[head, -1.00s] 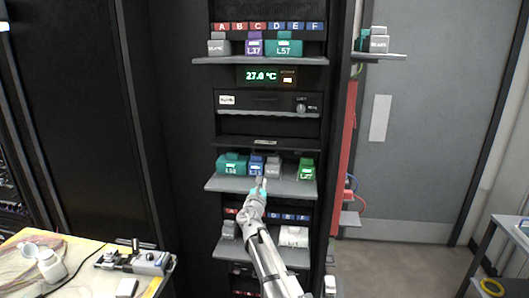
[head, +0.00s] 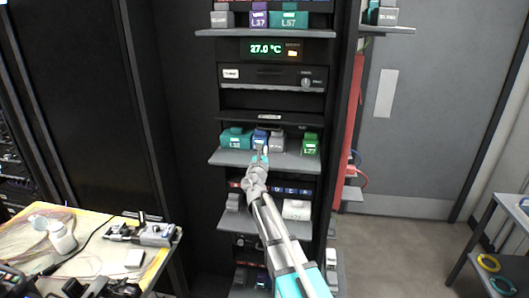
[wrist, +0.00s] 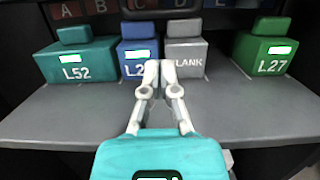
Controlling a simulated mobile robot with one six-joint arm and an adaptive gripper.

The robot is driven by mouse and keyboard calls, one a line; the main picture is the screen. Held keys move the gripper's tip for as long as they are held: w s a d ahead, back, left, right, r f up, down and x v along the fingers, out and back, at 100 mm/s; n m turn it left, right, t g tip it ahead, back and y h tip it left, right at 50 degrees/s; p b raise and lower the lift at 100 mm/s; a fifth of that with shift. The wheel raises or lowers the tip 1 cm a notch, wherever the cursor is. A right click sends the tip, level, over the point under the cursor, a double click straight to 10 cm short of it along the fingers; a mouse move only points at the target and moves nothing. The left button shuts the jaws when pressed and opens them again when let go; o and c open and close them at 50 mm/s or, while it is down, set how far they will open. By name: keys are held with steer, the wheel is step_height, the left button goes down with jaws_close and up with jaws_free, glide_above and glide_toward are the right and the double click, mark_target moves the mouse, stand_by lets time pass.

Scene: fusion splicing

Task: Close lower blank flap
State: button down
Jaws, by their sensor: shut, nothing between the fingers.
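A grey block marked BLANK (wrist: 190,62) stands on the middle shelf (wrist: 62,112) of the rack. Its grey top piece (wrist: 183,28) shows above it; I cannot tell whether this flap is fully down. In the head view the same block (head: 277,145) sits right of the blue block (head: 260,138). My gripper (wrist: 160,70) is shut and empty, its fingertips in front of the seam between the blue and grey blocks. They hide part of both labels; touching cannot be told. In the head view my gripper (head: 262,150) is over the shelf's front part.
A teal L52 block (wrist: 75,62) and a green L27 block (wrist: 262,57) flank the pair. A dark bar (wrist: 160,12) crosses above the blocks. Another grey block (head: 233,202) is on the shelf below. The shelf's right front is clear.

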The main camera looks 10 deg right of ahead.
mark_target(267, 129)
steer(key=x, duration=0.2)
steer(key=p+x, duration=0.1)
steer(key=x, duration=0.2)
steer(key=p+x, duration=0.1)
steer(key=x, duration=0.1)
steer(key=shift+w+d+r, duration=0.1)
steer(key=shift+w+r, duration=0.1)
steer(key=shift+r, duration=0.15)
steer(key=shift+r+p, duration=1.65)
